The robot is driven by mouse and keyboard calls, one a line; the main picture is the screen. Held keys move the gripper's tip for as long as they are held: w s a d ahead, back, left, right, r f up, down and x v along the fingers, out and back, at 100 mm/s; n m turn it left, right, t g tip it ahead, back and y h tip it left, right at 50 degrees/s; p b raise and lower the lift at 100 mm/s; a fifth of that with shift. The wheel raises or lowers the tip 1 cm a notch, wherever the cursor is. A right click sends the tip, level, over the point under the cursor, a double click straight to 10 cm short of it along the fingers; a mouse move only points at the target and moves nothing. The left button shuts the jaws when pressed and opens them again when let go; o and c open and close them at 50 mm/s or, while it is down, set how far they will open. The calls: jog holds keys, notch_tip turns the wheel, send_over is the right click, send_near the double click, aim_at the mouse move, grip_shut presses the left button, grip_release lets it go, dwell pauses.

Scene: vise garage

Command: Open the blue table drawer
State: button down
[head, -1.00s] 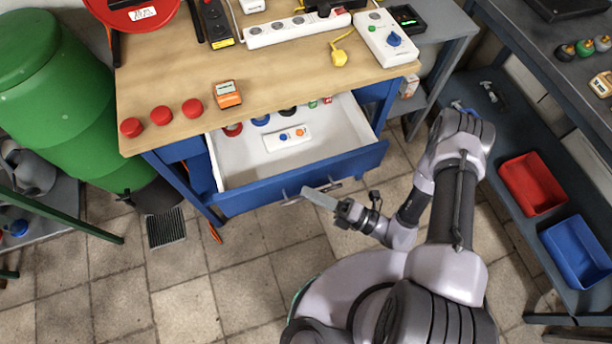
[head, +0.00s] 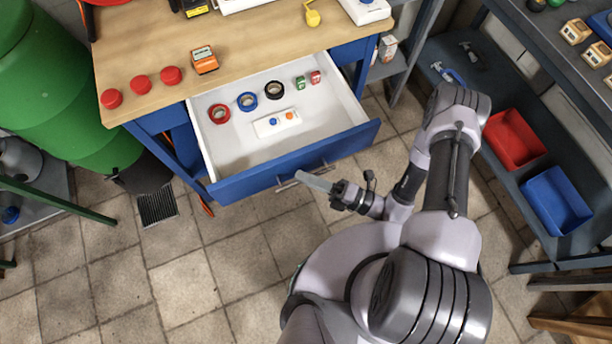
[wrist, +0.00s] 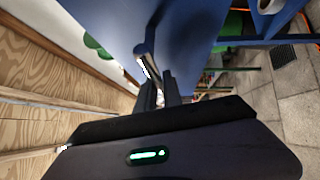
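The blue table drawer (head: 232,187) is pulled well out from under the wooden tabletop, its white inside in plain view. Its metal handle (head: 286,184) runs along the blue front. My gripper (head: 314,181) is at the right part of this handle; one pale finger shows in the head view. In the wrist view, the dark fingers (wrist: 160,92) are close together at the handle (wrist: 148,66), below the blue drawer front (wrist: 195,30). The gripper appears shut on the handle, though the contact is partly hidden.
The drawer holds tape rolls (head: 247,102), a white box with coloured buttons (head: 277,123) and small items. Red caps (head: 141,83) sit on the tabletop (head: 240,60). A shelf with red (head: 512,140) and blue (head: 557,200) bins stands right. Tiled floor is clear in front.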

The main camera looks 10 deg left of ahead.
jog(key=c, duration=1.5)
grip_release()
jog(key=p+v, duration=0.2)
jog(key=v, duration=1.5)
jog(key=shift+d, duration=0.25)
